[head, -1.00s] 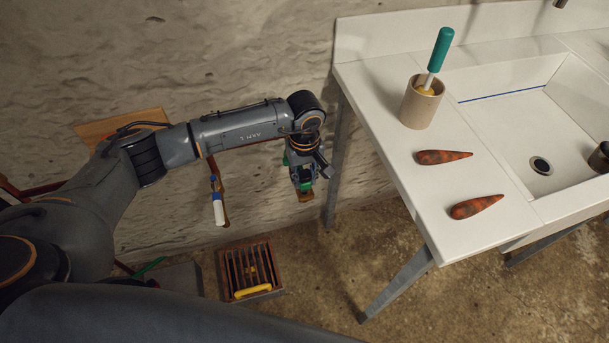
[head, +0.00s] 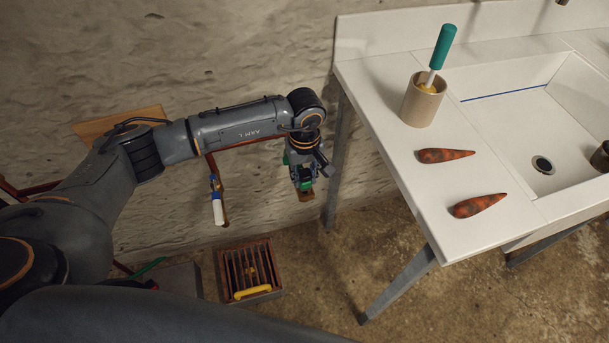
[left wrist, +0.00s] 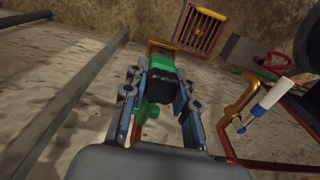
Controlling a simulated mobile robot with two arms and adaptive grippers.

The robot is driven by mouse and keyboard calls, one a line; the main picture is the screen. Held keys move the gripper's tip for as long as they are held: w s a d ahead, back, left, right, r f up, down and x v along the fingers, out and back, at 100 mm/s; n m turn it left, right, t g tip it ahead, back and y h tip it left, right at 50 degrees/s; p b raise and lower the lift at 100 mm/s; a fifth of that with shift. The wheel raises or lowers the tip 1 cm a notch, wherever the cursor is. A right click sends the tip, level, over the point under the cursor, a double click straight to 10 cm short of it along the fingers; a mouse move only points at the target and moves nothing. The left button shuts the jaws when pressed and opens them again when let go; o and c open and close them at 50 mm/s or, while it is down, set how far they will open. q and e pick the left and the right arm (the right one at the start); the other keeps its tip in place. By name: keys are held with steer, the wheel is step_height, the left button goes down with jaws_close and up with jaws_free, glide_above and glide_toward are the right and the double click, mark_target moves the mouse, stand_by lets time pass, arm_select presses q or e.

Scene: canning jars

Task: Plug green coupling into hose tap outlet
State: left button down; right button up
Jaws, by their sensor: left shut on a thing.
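My left gripper (head: 304,180) is over the floor by the stone wall, left of the sink unit. It is shut on the green coupling. The coupling (left wrist: 152,112) shows between its fingers in the left wrist view, partly hidden behind a dark block. A brownish piece (head: 306,196) shows just beyond the gripper; I cannot tell whether it touches the coupling. A copper-coloured tap (left wrist: 238,104) with a white-and-blue handle (head: 218,208) is on the wall, left of the gripper in the head view and apart from it. I cannot make out its outlet clearly. My right gripper is not in view.
A slatted crate (head: 282,284) with a yellow handle stands on the floor below. The white sink unit (head: 385,90), with its metal legs, is close on the right. It carries a beige cup (head: 421,105) holding a green-handled tool, and two carrots (head: 446,155).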

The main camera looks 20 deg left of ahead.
arm_select(q)
steer(key=shift+b, duration=0.3)
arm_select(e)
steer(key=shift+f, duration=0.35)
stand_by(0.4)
arm_select(q)
steer(key=shift+f+b, duration=1.1)
steer(key=shift+f, duration=0.15)
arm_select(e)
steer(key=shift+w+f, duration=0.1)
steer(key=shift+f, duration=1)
arm_select(q)
steer(key=c, duration=1.3)
jaws_free()
steer(key=o, duration=0.6)
steer(key=shift+c, duration=0.2)
steer(key=shift+r, duration=4.05)
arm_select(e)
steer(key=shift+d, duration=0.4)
